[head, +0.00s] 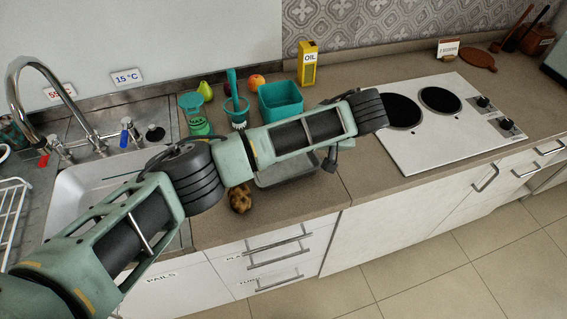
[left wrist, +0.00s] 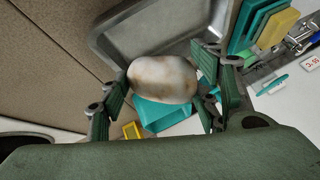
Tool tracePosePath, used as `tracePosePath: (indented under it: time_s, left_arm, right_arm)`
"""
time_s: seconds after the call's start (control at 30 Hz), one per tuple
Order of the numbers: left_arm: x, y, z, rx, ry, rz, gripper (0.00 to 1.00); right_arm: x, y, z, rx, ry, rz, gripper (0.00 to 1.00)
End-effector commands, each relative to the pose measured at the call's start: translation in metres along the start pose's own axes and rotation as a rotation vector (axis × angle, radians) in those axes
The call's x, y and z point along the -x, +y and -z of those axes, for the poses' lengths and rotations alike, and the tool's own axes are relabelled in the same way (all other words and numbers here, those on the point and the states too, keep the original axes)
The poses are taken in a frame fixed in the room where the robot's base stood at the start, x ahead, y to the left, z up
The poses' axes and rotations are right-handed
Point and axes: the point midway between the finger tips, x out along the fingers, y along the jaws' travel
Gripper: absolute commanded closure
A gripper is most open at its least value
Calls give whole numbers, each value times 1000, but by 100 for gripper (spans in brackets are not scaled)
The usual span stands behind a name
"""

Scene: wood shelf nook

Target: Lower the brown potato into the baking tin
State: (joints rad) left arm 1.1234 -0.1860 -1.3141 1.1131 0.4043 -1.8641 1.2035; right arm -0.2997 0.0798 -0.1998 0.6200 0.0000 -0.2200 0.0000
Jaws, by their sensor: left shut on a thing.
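My left gripper (left wrist: 162,92) is shut on a pale, brown-patched potato (left wrist: 163,76), with one finger on each side of it. The grey metal baking tin (left wrist: 150,32) lies beyond the potato in the left wrist view. In the head view the tin (head: 288,174) sits on the counter, partly hidden under my left arm. My left gripper (head: 331,160) shows only in part there, by the tin's right end, and the held potato is hidden. I cannot tell the exact height of the potato over the tin. My right gripper is not in view.
A dark brown mottled lump (head: 240,199) lies left of the tin near the counter's front edge. A teal container (head: 281,101), a yellow oil tin (head: 307,64) and fruit stand behind. The sink (head: 85,190) is left, the hob (head: 440,130) right.

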Motion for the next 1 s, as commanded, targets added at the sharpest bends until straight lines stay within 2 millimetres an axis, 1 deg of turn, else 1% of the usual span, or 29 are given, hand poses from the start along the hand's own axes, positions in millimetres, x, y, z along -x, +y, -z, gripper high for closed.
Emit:
tracePosePath:
  time_s: [1.0]
  left_arm:
    - [-12, 6, -7, 0, 1, 0, 70]
  right_arm:
    - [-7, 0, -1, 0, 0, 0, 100]
